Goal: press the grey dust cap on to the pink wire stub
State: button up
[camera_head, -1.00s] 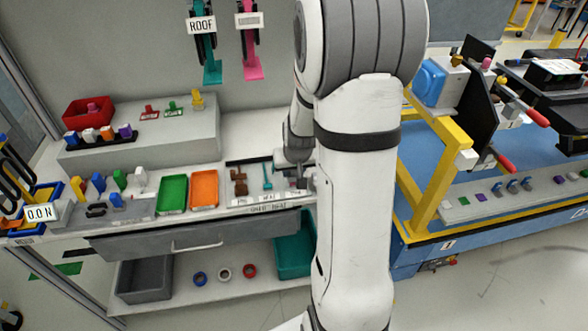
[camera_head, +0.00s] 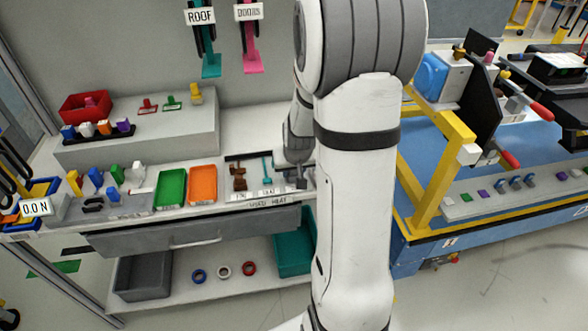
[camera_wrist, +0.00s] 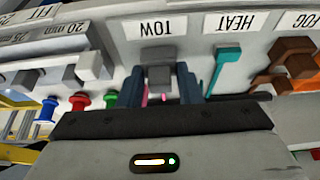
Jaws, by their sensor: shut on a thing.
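In the wrist view, the two dark blue fingers of my gripper (camera_wrist: 160,80) are closed on a grey block (camera_wrist: 158,75), which looks like the dust cap. It is in front of the label TOW. Small pink bits (camera_wrist: 163,97) show just below the block between the fingers; they may be the pink wire stub, but I cannot tell whether block and pink part touch. In the head view my gripper (camera_head: 300,180) is low over the right end of the grey bench, partly behind my arm, and the cap and stub cannot be made out there.
A teal part (camera_wrist: 226,65) by the HEAT label and a brown part (camera_wrist: 290,60) stand close beside the gripper. Red and blue knobs (camera_wrist: 80,101) are on the other side. Orange (camera_head: 203,185) and green trays lie farther left on the bench.

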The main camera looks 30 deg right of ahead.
jog(key=shift+r, duration=0.2)
jog(key=shift+r+p, duration=0.55)
jog(key=shift+r, duration=0.15)
jog(key=shift+b, duration=0.45)
dwell(1.3)
jog(key=shift+f+b, duration=0.85)
jog(key=shift+f, duration=0.05)
jog(key=o, duration=1.2)
jog(key=v, duration=0.8)
jog(key=shift+p, duration=0.3)
